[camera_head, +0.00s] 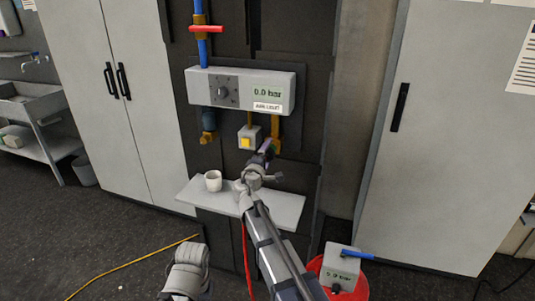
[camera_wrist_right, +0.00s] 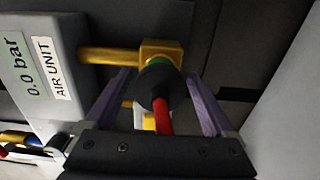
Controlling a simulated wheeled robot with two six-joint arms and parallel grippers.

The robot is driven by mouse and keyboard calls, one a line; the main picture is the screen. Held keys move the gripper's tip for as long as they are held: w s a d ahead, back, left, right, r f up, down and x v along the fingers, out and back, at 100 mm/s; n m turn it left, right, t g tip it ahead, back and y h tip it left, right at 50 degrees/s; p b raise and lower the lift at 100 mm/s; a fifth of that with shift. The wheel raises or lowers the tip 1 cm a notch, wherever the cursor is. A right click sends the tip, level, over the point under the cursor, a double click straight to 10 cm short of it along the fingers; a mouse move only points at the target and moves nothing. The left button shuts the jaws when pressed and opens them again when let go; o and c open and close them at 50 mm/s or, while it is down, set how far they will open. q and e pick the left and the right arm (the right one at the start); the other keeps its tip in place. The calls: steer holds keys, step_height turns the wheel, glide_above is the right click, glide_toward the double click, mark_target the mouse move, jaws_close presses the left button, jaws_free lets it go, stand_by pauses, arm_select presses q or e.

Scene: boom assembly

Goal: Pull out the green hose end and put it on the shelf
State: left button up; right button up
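The green hose end (camera_wrist_right: 158,80) is a black fitting with a green ring on a red hose (camera_wrist_right: 164,116). In the right wrist view it sits in the brass elbow (camera_wrist_right: 162,49) under the air unit (camera_head: 240,90). My right gripper (camera_wrist_right: 158,75) is open, with its two purple fingers on either side of the hose end and gaps visible. In the head view my right gripper (camera_head: 266,150) reaches up beneath the elbow and hides the hose end. The shelf (camera_head: 285,210) is below the unit. My left gripper is not visible; only a left arm part shows at the bottom.
A white cup (camera_head: 213,181) stands on the shelf's left part. A box with a yellow button (camera_head: 247,140) is left of the elbow. A red bucket (camera_head: 358,291) holding a gauge box (camera_head: 340,263) stands on the floor at lower right. Grey cabinets flank the panel.

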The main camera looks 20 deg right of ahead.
jaws_close()
stand_by(0.5)
steer(key=shift+s, duration=0.1)
steer(key=shift+v, duration=2.9)
